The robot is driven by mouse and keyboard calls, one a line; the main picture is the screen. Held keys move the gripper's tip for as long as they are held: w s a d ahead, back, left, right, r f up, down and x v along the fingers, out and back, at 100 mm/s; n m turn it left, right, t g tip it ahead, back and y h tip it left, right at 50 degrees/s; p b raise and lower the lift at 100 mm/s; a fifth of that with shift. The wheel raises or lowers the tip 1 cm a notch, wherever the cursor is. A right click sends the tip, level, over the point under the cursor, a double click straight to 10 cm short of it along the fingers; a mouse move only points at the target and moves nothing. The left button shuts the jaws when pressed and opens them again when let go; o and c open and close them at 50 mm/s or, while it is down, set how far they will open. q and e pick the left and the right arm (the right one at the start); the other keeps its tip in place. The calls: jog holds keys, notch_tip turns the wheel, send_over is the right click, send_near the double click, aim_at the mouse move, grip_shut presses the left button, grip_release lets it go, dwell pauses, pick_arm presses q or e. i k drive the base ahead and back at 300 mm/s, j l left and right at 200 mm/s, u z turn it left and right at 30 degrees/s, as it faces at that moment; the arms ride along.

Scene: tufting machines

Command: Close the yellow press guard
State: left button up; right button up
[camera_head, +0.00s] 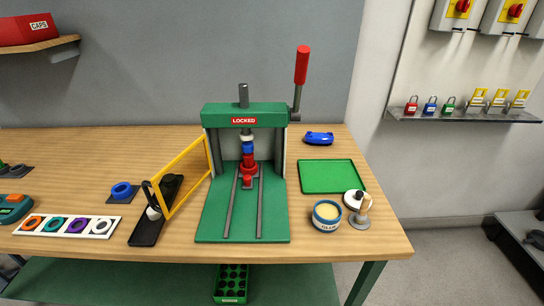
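The yellow press guard (182,177) is a thin yellow frame at the left side of the green press (245,112). It stands swung open, reaching out to the left and front, away from the front of the press. The press bears a red label reading LOCKED (244,121). Its red lever handle (302,65) points up on the right. A stack of blue and red parts (249,158) sits under the ram, with the press front uncovered. Neither of my grippers shows in this view.
A black tray (145,232) with a dark and white tool (152,208) lies by the guard's free edge. A white strip of coloured rings (67,225) lies left. A green mat (334,176), blue-rimmed tin (327,215) and small stand (361,219) are right of the press.

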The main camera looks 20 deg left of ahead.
aim_at(153, 182)
jog(key=j+z, duration=0.1)
jog(key=j, duration=0.3)
jog(key=k+j, duration=0.15)
jog(key=j, duration=0.3)
jog(key=j+z, duration=0.15)
jog(key=j, duration=0.25)
jog(key=k+j, duration=0.15)
jog(key=j, duration=0.25)
jog(key=k+j+z, duration=0.15)
jog(key=j, duration=0.3)
jog(key=k+j, duration=0.1)
jog(key=j, duration=0.3)
jog(key=i+l+z, duration=0.25)
jog(key=j, duration=0.1)
